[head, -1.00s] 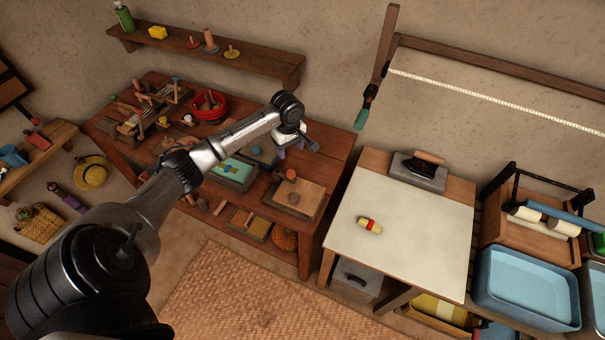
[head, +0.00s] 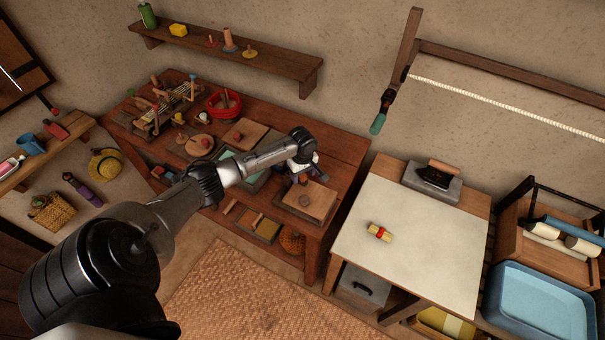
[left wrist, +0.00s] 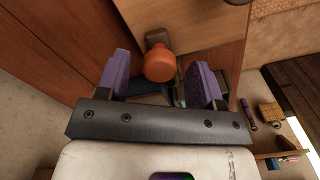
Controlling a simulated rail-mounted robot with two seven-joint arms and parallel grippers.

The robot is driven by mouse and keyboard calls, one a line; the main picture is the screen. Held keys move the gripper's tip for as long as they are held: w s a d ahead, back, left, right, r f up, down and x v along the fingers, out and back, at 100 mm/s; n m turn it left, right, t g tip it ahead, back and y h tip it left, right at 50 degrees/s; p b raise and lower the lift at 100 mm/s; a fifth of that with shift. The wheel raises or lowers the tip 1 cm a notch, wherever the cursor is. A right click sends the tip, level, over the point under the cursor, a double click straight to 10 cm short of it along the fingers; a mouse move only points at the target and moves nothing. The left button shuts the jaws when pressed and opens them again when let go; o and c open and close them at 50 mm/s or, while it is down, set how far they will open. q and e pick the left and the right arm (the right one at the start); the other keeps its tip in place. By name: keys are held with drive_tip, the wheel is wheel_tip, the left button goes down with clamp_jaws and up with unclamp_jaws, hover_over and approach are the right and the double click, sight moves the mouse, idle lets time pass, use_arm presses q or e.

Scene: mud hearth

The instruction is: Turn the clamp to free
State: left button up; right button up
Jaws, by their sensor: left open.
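In the left wrist view an orange round knob (left wrist: 160,64) with a brown bar behind it lies between the purple pads of my left gripper (left wrist: 159,76). It looks like the clamp's handle. The pads stand apart on either side, with gaps showing between them and the knob. In the head view my left gripper (head: 303,172) points down over the near right part of the workbench, at the wooden board (head: 318,205) carrying the clamp. The gripper mostly hides the knob there. How the clamp is turned cannot be told. My right gripper is not in view.
A pale-topped table (head: 410,235) with a yellow-red bundle (head: 380,231) stands to the right. A shelf (head: 280,65) hangs above.

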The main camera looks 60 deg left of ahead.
use_arm(q)
drive_tip(key=shift+c, duration=0.2)
clamp_jaws()
idle(0.4)
